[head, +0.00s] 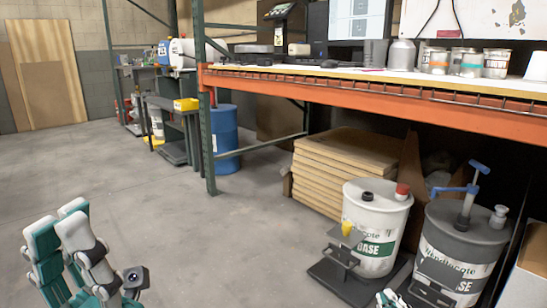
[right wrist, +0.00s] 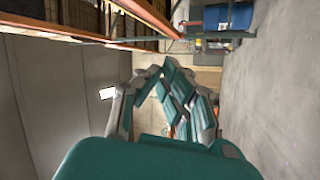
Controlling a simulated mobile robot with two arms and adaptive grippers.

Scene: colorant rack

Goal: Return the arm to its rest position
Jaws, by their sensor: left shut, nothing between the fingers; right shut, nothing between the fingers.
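My left gripper (head: 62,226), white and teal, is at the lower left of the head view, above the bare floor. Its fingers are shut with nothing between them. My right gripper (right wrist: 168,72) fills the middle of the right wrist view, its teal finger pads together and empty. Only a small tip of my right gripper (head: 388,298) shows at the bottom edge of the head view, in front of the drums. Neither gripper is seen touching anything.
A white drum (head: 372,222) and a grey-topped drum (head: 455,245) with a blue pump stand under the orange-edged bench (head: 400,92). Stacked boards (head: 335,165) lie behind them. A blue barrel (head: 226,135) stands beside a green post (head: 206,140). The grey floor (head: 150,210) at left is clear.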

